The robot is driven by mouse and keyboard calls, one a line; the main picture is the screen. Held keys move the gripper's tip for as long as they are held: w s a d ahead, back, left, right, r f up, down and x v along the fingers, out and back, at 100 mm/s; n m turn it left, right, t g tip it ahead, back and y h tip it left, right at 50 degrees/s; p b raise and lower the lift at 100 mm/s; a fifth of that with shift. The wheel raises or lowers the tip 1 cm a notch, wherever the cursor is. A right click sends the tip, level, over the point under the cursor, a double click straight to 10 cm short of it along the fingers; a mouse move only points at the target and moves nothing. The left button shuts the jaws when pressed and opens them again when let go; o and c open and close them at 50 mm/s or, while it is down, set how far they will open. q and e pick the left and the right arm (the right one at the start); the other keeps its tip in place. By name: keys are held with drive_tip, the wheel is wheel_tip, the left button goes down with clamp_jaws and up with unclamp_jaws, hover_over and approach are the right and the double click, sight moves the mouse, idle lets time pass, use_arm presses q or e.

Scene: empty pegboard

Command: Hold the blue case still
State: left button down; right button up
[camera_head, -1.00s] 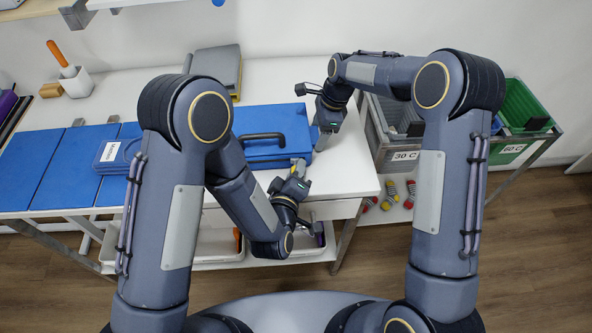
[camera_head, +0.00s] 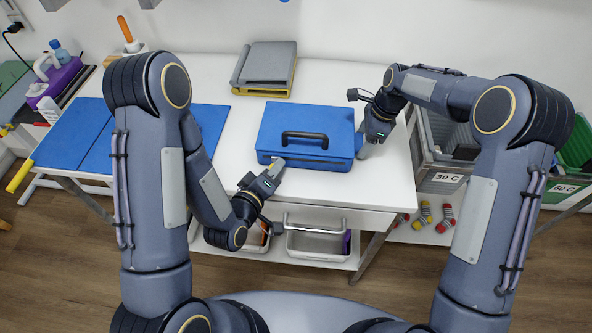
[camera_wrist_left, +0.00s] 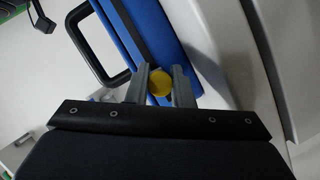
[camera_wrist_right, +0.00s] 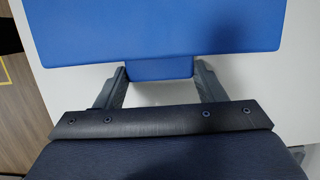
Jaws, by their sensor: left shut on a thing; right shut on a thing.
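The blue case (camera_head: 300,120) lies flat and closed on the white table, its black handle (camera_head: 305,136) toward me. My left gripper (camera_head: 276,166) is at the case's front edge, left of the handle's middle. In the left wrist view its fingers (camera_wrist_left: 160,88) are shut on a round yellow knob (camera_wrist_left: 160,78) against the case's blue front. My right gripper (camera_head: 362,148) is at the case's right side. In the right wrist view its fingers (camera_wrist_right: 160,88) stand either side of a narrower blue part (camera_wrist_right: 160,68) below the case's broad top (camera_wrist_right: 150,30). Its fingertips are partly hidden under the case.
Blue panels (camera_head: 65,140) lie at the table's left. A grey bin marked 30 C (camera_head: 440,180) stands right of the table. White table surface (camera_head: 230,150) is free around the case.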

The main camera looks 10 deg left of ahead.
use_arm(q)
drive_tip(key=shift+a, duration=0.75)
drive_tip(key=c, duration=1.3)
unclamp_jaws()
drive_tip(key=shift+o, duration=0.2)
wheel_tip(320, 180, up, 10)
